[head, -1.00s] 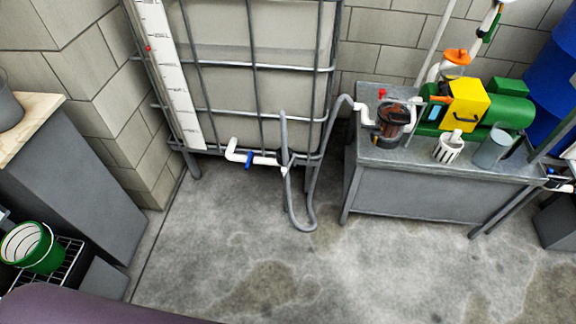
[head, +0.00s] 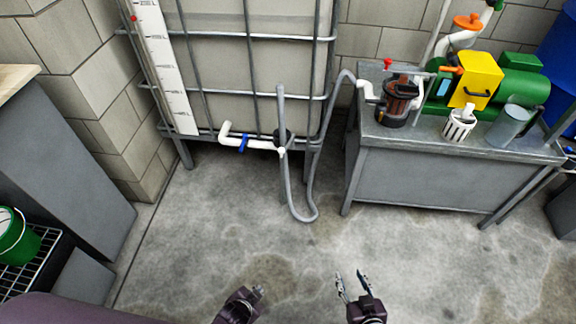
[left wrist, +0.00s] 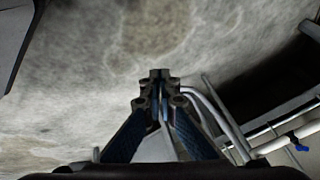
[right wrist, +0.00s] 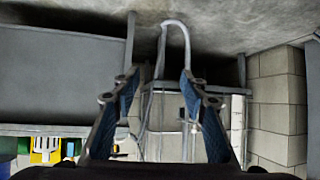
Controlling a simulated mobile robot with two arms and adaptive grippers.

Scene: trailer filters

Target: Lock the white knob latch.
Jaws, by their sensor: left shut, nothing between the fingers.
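I cannot make out a white knob latch for certain. The filter pot (head: 397,98) with a dark, reddish body stands at the left end of the grey bench, with a red handle (head: 387,64) beside its top. A white strainer basket (head: 458,127) stands right of it, with a white piece sticking up from it. My left gripper (head: 257,292) is low in the head view, over the floor, shut and empty; its fingertips meet in the left wrist view (left wrist: 160,76). My right gripper (head: 352,279) is open and empty over the floor, far from the bench; its spread fingers show in the right wrist view (right wrist: 160,80).
A caged tank (head: 225,75) stands at the back, with a white pipe and blue valve handle (head: 243,143). A grey hose (head: 303,215) loops to the floor. The bench (head: 430,172) also carries a green and yellow pump (head: 476,80) and a clear jug (head: 508,125). The middle floor is clear.

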